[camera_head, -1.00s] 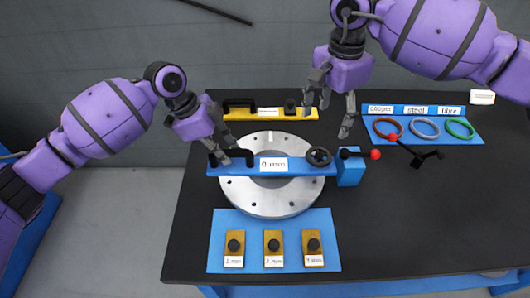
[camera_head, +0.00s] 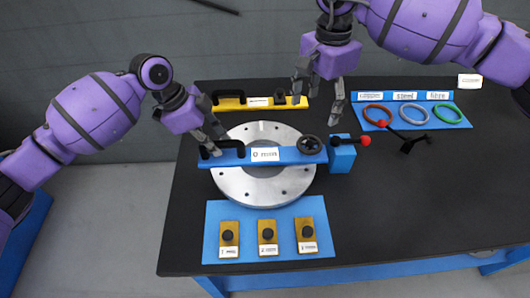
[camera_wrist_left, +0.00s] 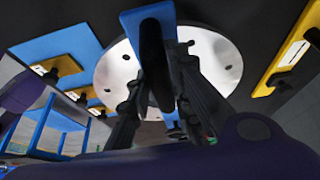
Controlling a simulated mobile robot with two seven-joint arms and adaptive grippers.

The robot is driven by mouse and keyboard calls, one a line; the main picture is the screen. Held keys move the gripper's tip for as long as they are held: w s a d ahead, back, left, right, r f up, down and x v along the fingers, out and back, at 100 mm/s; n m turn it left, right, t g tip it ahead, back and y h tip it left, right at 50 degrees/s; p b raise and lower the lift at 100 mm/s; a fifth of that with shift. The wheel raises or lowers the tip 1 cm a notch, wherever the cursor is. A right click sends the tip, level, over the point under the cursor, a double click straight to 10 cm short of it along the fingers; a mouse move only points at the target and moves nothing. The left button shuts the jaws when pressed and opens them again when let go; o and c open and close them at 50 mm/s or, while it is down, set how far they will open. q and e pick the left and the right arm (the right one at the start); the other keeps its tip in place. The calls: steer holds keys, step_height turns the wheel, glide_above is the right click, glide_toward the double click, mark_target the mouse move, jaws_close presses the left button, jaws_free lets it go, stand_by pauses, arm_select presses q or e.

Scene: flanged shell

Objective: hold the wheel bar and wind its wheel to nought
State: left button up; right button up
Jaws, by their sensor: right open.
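The wheel bar (camera_head: 230,158) is a blue bar lying across the grey flanged ring (camera_head: 240,185), with a black handle at its left end and a black handwheel (camera_head: 310,145) near its right end. A white label (camera_head: 265,154) on it appears to read 0 mm. My left gripper (camera_head: 213,140) is at the handle; in the left wrist view its fingers stand either side of the black handle (camera_wrist_left: 152,60) and look closed on it. My right gripper (camera_head: 316,102) is open and empty, above and behind the handwheel, apart from it.
A blue block (camera_head: 342,157) with a red-knobbed lever stands right of the bar. A yellow bar (camera_head: 235,104) lies behind the ring. A blue plate (camera_head: 215,215) with three knobbed brass blocks lies in front. Red, grey and green rings sit on a blue tray (camera_head: 450,120) at the back right.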

arm_select(q)
steer(key=o, duration=0.5)
steer(key=v, duration=1.2)
steer(key=shift+a, duration=0.1)
